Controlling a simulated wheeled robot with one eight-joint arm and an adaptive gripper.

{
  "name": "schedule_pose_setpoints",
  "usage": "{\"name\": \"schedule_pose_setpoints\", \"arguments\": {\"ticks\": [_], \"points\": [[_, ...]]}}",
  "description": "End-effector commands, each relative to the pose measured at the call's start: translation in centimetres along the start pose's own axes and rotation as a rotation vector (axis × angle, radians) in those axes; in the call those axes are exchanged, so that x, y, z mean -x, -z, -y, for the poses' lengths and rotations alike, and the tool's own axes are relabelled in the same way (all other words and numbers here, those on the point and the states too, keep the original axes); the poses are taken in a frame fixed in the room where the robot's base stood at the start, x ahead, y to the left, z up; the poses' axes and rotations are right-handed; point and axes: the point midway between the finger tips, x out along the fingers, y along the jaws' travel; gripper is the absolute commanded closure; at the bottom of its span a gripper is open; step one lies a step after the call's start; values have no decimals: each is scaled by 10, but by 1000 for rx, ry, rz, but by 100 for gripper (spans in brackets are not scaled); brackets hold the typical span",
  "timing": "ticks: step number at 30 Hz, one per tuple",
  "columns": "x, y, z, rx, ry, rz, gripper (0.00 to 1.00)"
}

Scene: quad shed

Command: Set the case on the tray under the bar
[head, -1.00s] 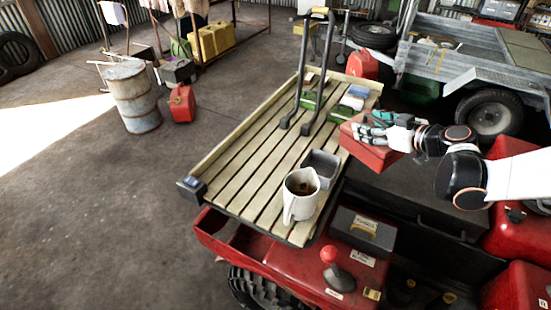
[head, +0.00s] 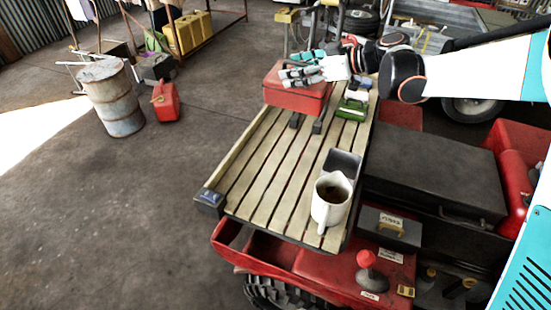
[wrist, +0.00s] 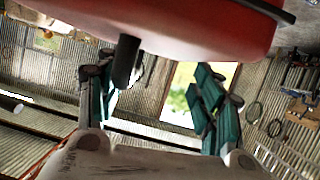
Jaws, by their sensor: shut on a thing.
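The red case (head: 297,97) is in my gripper (head: 302,74), above the far part of the slatted wooden tray (head: 258,150). The dark bar (head: 314,32) rises from the tray. Its two feet show below the case, while the case and gripper hide the middle of its legs. I cannot tell how much of the case is between the legs. In the wrist view the red case (wrist: 190,25) fills the top, with its dark handle (wrist: 126,62) near the teal fingers (wrist: 152,92).
A white mug (head: 332,200) and a grey tin (head: 343,163) stand at the tray's near right. A green object (head: 352,109) lies at its far right. The near left slats are clear. A dark box (head: 430,175) lies right of the tray.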

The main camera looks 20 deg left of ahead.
Motion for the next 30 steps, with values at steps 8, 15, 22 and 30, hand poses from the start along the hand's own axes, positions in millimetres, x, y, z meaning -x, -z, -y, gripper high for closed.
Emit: {"name": "schedule_pose_setpoints", "arguments": {"ticks": [8,15,22,30], "points": [[-4,-20,1,-35,12,1,100],[-26,-71,6,-35,12,0,100],[-45,-118,11,-35,11,0,100],[-56,-143,14,-35,11,0,100]]}}
